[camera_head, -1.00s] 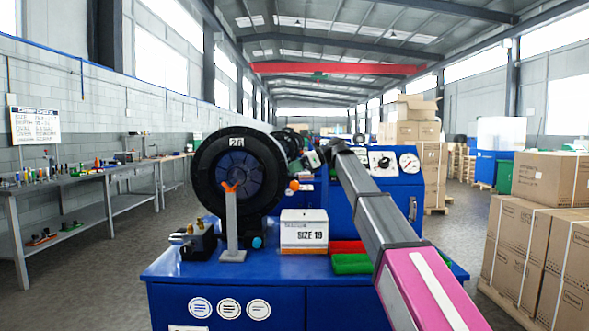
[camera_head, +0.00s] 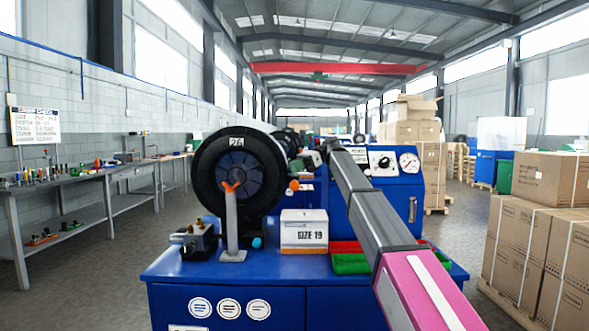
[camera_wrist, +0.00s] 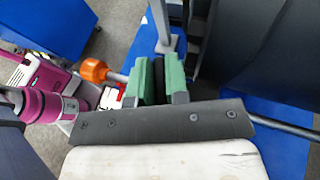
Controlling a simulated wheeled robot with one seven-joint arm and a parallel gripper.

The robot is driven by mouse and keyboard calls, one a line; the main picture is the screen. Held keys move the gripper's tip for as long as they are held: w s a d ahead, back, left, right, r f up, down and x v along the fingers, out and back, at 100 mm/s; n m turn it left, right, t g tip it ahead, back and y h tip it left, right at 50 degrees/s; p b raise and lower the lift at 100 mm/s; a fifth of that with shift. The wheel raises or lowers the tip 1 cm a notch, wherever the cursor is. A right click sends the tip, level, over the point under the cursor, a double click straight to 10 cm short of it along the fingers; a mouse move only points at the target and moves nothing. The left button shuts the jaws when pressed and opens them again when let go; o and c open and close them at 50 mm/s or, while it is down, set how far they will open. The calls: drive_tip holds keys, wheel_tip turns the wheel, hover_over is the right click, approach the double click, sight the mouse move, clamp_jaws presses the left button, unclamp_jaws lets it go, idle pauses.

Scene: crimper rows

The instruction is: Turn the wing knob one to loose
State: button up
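My gripper (camera_wrist: 158,80) has two green pads, seen from above in the wrist view. A dark upright piece (camera_wrist: 158,74) fills the narrow gap between them; I take it for the wing knob, and the pads appear shut on it. Its markings are hidden. In the head view my gripper (camera_head: 316,157) is beyond the right side of the big black crimper head (camera_head: 208,178), small and partly covered, so the knob's shape and angle do not show there.
An orange ball handle (camera_wrist: 93,70) on a rod is just left of the pads; it also shows in the head view (camera_head: 294,185). A grey post (camera_head: 232,225) with an orange fork, a SIZE 19 box (camera_head: 304,229) and a green tray (camera_head: 350,265) occupy the blue bench (camera_head: 170,268).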

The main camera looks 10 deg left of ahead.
drive_tip(key=o, duration=0.4)
drive_tip(key=shift+v, duration=3.7)
